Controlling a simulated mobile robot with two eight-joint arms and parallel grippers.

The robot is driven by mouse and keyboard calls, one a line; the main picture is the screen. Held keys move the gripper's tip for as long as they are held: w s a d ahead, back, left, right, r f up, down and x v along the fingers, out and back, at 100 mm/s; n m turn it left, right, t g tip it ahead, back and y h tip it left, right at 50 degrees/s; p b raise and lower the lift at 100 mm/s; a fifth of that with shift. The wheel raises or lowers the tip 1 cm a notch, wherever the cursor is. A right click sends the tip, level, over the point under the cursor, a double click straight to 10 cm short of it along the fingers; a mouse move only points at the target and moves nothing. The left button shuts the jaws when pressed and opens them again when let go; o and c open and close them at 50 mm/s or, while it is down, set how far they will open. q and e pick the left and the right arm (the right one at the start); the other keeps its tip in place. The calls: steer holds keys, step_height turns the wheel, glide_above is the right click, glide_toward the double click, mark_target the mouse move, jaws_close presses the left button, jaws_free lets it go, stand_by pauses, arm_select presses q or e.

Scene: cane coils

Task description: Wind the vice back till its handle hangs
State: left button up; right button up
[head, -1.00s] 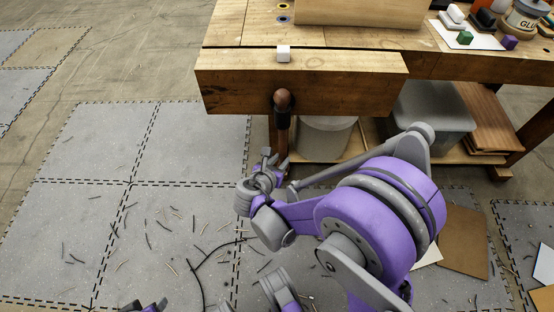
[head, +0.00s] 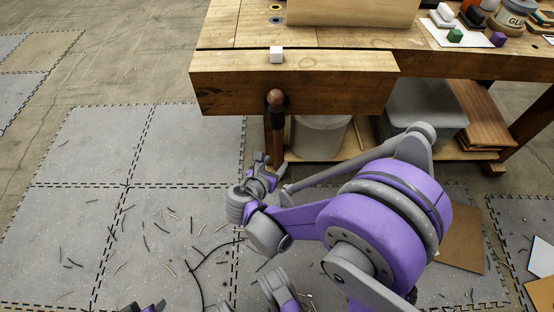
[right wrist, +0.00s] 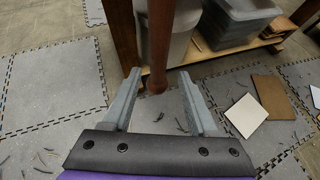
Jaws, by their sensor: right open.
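The vice's wooden front jaw (head: 330,88) sits at the front of the workbench, with a thin dark gap behind it. Its brown handle (head: 275,125) hangs down in front of the jaw, round knob at the top. In the right wrist view the handle (right wrist: 158,50) comes down to its ball end between the fingers. My right gripper (head: 264,168) is at the handle's lower part; in the right wrist view this gripper (right wrist: 157,88) is open, a finger on each side, with gaps showing. Purple and dark parts at the bottom edge seem to be my left gripper (head: 146,307), mostly cut off.
Glue pot (head: 515,15) and small blocks are at the bench's right. A grey bin (head: 425,115) and a pale bucket (head: 318,137) stand on the lower shelf. Cane scraps and boards lie on the floor mats (head: 90,220).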

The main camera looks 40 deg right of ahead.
arm_select(q)
steer(key=shift+w+p+v, duration=0.25)
steer(key=shift+p+v, duration=0.7)
steer(key=shift+v, duration=0.25)
arm_select(e)
steer(key=v, duration=0.8)
arm_select(q)
steer(key=shift+r, duration=0.1)
arm_select(e)
steer(key=shift+s, duration=0.15)
steer(key=s+a+r+m+g+y+p, duration=0.15)
steer(key=s+m+y, duration=0.45)
steer(key=m, duration=0.6)
steer(key=s+a+m+g+y+b, duration=0.15)
steer(key=s+m+y, duration=0.25)
steer(key=s+m, duration=0.65)
arm_select(q)
step_height(320, 180, up, 24)
steer(key=w+t+p, duration=0.1)
steer(key=p, duration=2)
steer(key=shift+w, duration=0.2)
arm_select(e)
steer(key=w+r+m+t, duration=0.1)
steer(key=w+r, duration=0.1)
steer(key=r, duration=0.9)
steer(key=w+r+m+t, duration=0.1)
steer(key=w+r, duration=0.1)
steer(key=r, duration=1)
